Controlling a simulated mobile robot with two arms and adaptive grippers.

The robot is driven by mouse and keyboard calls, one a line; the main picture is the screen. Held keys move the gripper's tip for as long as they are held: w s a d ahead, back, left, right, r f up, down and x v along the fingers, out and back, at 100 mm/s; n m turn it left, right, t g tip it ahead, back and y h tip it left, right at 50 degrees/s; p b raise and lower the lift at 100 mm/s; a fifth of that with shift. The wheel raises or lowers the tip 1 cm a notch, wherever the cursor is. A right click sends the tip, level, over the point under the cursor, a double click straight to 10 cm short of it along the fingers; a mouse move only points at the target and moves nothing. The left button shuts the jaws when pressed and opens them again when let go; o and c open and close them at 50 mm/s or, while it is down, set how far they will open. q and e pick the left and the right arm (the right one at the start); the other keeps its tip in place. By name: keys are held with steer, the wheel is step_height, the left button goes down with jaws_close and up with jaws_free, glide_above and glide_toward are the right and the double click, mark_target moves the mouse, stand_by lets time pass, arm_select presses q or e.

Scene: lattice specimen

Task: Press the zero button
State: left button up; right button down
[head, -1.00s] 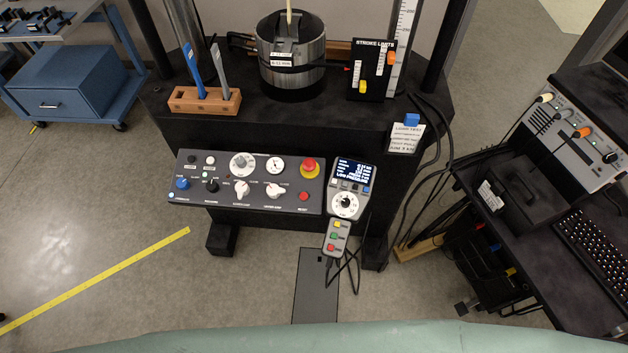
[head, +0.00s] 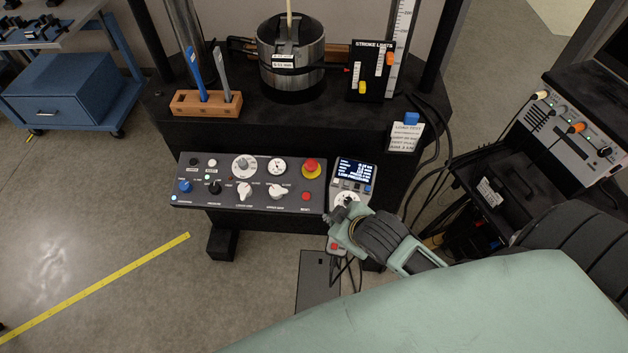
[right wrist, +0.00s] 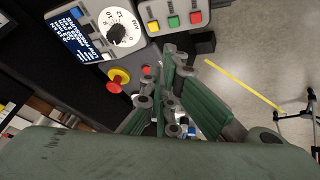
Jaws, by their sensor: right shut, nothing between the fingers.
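The hand-held control unit (head: 356,172) hangs at the front of the machine, with a lit screen and small buttons below it. A blue button (right wrist: 76,12) and a white dial (right wrist: 118,30) show in the right wrist view. So do yellow, green and red buttons (right wrist: 174,21). I cannot read which button is zero. My right gripper (head: 344,212) is shut and empty in front of the unit's lower part, covering most of the coloured buttons in the head view. In the right wrist view its fingers (right wrist: 170,62) lie below those buttons; contact cannot be told. My left gripper is out of view.
A control panel (head: 250,205) with knobs and a red emergency stop (head: 311,167) sits just left of the unit. Cables (head: 425,150) hang to the right.

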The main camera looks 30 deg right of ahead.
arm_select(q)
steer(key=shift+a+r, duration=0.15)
arm_select(e)
steer(key=w+d+r+n+t, duration=0.2)
steer(key=w+r+n, duration=0.1)
steer(key=w, duration=0.3)
steer(key=w+d+r+n+t+y, duration=0.1)
steer(key=w+d+r+n+t, duration=0.1)
steer(key=w, duration=0.4)
steer(key=shift+w+d+r+n+t, duration=0.3)
steer(key=shift+w+r+n, duration=0.1)
steer(key=shift+n, duration=0.3)
steer(key=b, duration=0.7)
glide_above(336, 181)
steer(key=s+a, duration=0.2)
steer(key=a, duration=0.1)
step_height(336, 181, down, 6)
steer(key=shift+w+f, duration=0.15)
steer(key=shift+f, duration=0.1)
steer(key=shift+w+d+f+b, duration=0.2)
steer(key=shift+f+b, duration=0.15)
steer(key=shift+f, duration=0.15)
steer(key=shift+w+d+f+b, duration=0.1)
steer(key=shift+w+f+b, duration=0.05)
steer(key=shift+f+b, duration=0.3)
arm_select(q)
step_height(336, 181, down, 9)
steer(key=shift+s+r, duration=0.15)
arm_select(e)
steer(key=shift+f, duration=0.15)
